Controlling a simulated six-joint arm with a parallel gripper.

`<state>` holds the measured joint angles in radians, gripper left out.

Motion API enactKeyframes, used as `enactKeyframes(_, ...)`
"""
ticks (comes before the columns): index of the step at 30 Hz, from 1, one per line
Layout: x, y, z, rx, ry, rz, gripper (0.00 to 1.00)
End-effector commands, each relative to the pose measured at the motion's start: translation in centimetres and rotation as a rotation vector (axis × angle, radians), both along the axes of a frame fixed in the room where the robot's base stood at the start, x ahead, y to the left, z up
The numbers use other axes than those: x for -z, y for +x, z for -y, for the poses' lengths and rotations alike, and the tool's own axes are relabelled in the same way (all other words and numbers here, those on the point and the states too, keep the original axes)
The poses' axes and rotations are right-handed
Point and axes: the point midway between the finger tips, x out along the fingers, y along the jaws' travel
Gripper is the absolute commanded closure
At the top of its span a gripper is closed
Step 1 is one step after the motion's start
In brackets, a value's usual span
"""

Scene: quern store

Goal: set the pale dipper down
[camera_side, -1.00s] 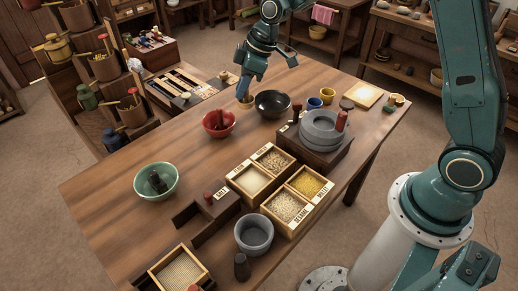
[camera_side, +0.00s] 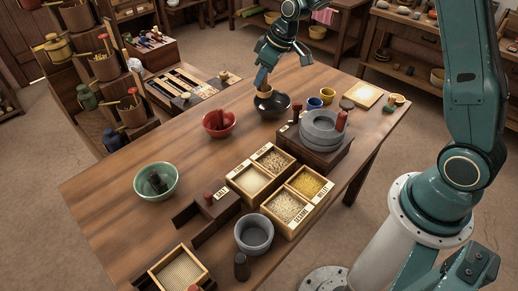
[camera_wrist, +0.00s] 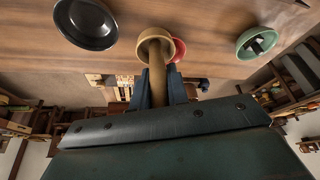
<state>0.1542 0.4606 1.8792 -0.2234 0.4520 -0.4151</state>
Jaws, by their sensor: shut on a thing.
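The pale dipper (camera_side: 265,88) is a tan wooden cup with a handle. My gripper (camera_side: 262,79) is shut on it, pointing down at the far end of the table. In the side view the dipper shows against the back rim of the black bowl (camera_side: 273,108); whether it is over the bowl or behind it is hard to tell. In the wrist view the dipper's cup (camera_wrist: 153,41) is ahead of my fingers (camera_wrist: 160,88), its handle between them. There it overlaps the red bowl (camera_wrist: 179,49), and the black bowl (camera_wrist: 86,24) is apart on the left.
The red bowl (camera_side: 218,124) and green bowl (camera_side: 156,181) stand left of the black bowl. A grey quern (camera_side: 322,130) and blue and yellow cups (camera_side: 314,103) are to its right. Grain boxes (camera_side: 280,190) fill the front middle. Bare wood (camera_side: 130,165) lies at the left.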

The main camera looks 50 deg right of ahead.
Motion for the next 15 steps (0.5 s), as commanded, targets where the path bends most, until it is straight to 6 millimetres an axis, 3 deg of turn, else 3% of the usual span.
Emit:
enactKeyframes(6,0.4,-0.8,8.2,0.411,-0.001,0.002,1.0)
enactKeyframes(15,0.6,-3.8,18.3,0.967,-0.001,0.001,1.0)
